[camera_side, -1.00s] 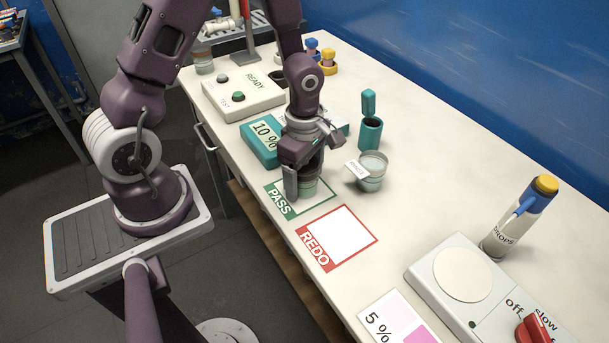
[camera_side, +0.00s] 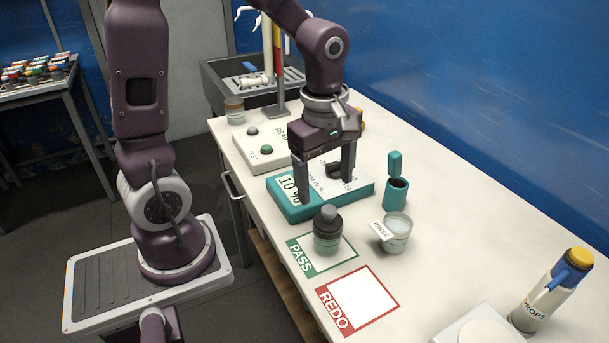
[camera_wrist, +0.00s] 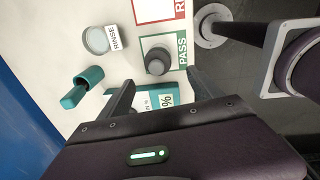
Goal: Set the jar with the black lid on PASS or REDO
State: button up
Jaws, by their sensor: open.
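The jar with the black lid (camera_side: 327,232) stands upright on the PASS square (camera_side: 318,266), with its lid on. It also shows from above in the wrist view (camera_wrist: 157,61), within the green PASS outline. The REDO square (camera_side: 362,302) beside it is empty. My gripper (camera_side: 325,190) is open and empty, raised behind the jar over the teal 10 % block (camera_side: 290,211). Its fingers are clear of the jar. Part of the teal block is hidden behind my fingers.
A RINSE jar (camera_side: 396,233) stands right of the PASS square. A teal holder (camera_side: 396,190) is behind it. A DROPS bottle (camera_side: 552,290) and a stirrer plate (camera_side: 478,332) are at the front right. A white READY/TEST box (camera_side: 262,152) is at the back.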

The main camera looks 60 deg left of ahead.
jog(key=s+d+r+m+t, duration=0.1)
jog(key=s+r+m+t, duration=0.1)
jog(key=s+r+m, duration=0.3)
jog(key=s+d+r+m+t, duration=0.1)
jog(key=s+r+m, duration=0.4)
jog(key=m, duration=0.9)
jog(key=shift+s+d+t, duration=0.35)
jog(key=shift+s+t, duration=0.55)
jog(key=shift+s, duration=0.35)
jog(key=shift+r, duration=0.1)
